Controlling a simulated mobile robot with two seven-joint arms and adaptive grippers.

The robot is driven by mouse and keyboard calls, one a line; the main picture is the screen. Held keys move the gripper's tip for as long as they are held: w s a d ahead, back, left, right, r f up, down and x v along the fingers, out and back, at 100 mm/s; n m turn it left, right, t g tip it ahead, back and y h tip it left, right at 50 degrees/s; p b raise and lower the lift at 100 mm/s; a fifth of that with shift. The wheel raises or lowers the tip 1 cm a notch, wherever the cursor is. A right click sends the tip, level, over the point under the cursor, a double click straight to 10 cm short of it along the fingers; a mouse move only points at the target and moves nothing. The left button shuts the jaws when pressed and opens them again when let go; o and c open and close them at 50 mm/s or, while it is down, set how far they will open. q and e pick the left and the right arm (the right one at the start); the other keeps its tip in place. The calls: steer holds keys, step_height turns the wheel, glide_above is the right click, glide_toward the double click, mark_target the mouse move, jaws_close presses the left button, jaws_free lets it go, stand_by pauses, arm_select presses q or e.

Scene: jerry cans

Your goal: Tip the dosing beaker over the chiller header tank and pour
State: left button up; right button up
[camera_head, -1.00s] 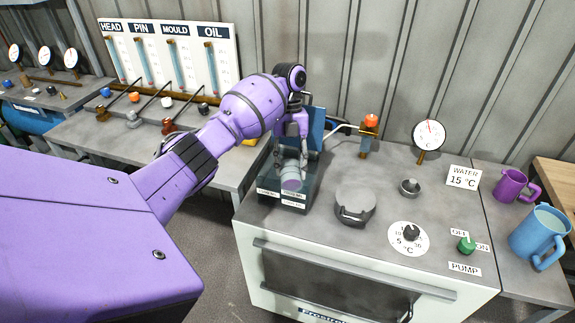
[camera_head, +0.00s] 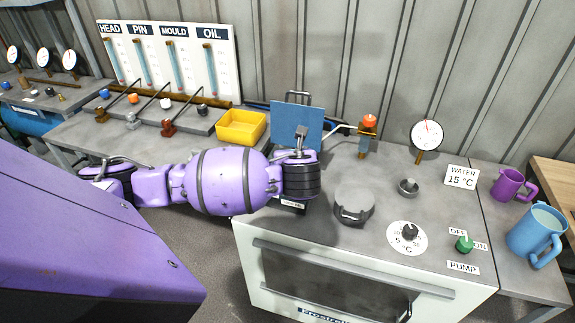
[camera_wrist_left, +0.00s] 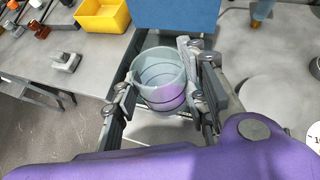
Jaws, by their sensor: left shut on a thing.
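The dosing beaker (camera_wrist_left: 160,82), a clear glass cup with dark rings, sits between the fingers of my left gripper (camera_wrist_left: 163,90) in the left wrist view. The gripper is shut on it. The beaker's mouth shows; I cannot tell its exact tilt or whether it holds liquid. The chiller header tank, a dark box, lies around and below the beaker; its rim (camera_wrist_left: 122,72) shows beside it. Its blue lid (camera_head: 297,122) stands raised at the back in the head view. There my left wrist hides the beaker and most of the tank. My right gripper is out of view.
A round grey cap (camera_head: 354,209) and a dial (camera_head: 409,233) lie on the chiller top, right of the tank. A gauge (camera_head: 426,135) and a brass valve with an orange top (camera_head: 368,128) stand behind. A yellow bin (camera_head: 241,127) is at left. Purple (camera_head: 511,186) and blue (camera_head: 537,234) jugs stand far right.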

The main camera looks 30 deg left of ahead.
arm_select(q)
steer(key=shift+r, duration=1.65)
